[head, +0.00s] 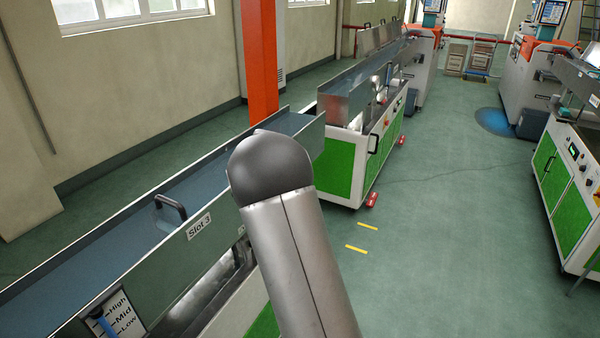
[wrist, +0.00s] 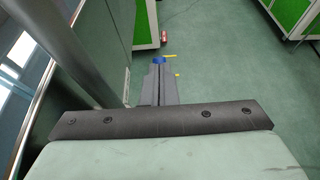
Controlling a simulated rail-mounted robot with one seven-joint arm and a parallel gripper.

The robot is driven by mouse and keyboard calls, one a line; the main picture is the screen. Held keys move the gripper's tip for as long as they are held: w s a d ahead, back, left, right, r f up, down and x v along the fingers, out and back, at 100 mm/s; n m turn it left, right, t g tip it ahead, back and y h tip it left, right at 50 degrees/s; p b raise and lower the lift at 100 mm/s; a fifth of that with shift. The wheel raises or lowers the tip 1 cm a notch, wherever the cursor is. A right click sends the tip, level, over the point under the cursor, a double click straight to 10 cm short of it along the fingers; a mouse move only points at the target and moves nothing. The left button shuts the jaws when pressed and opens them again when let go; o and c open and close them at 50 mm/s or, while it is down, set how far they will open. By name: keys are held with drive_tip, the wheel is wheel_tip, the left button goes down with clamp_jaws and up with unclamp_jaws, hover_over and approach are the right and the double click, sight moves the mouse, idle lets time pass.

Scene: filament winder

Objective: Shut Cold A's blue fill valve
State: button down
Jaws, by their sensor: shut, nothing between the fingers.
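In the wrist view my gripper (wrist: 156,86) is shut, its two dark fingers together and empty. A small blue part (wrist: 158,61) shows just beyond the fingertips; it may be the blue fill valve, and I cannot tell whether the fingers touch it. The fingers hide its lower side, so its turn position is unclear. In the head view my gripper is hidden behind my own arm. A long water trough (head: 215,205) labelled Slot 3 runs along the left; no label reading Cold A is legible.
A level scale (head: 118,318) marked High, Mid and Low, with a blue piece beside it, is at the lower left. The trough has a dark handle (head: 170,209). An orange column (head: 259,62) and a second green-panelled trough unit (head: 345,165) stand beyond. The green aisle floor (head: 455,240) is clear.

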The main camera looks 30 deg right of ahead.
drive_tip(key=shift+w+d+f+b, duration=0.15)
drive_tip(key=shift+w+d+b, duration=0.2)
drive_tip(key=shift+d, duration=0.25)
drive_tip(key=shift+w+d, duration=0.1)
idle(0.3)
drive_tip(key=shift+a+r+p, duration=0.2)
drive_tip(key=shift+r+p, duration=0.15)
drive_tip(key=shift+r, duration=0.1)
drive_tip(key=s+a+r, duration=0.2)
drive_tip(key=a+r, duration=0.1)
drive_tip(key=r, duration=0.2)
drive_tip(key=s+a+r+p, duration=0.1)
drive_tip(key=s+a+r, duration=0.1)
drive_tip(key=r, duration=0.3)
drive_tip(key=shift+s+a+r, duration=0.15)
drive_tip(key=shift+s+a, duration=0.2)
drive_tip(key=shift+a, duration=0.45)
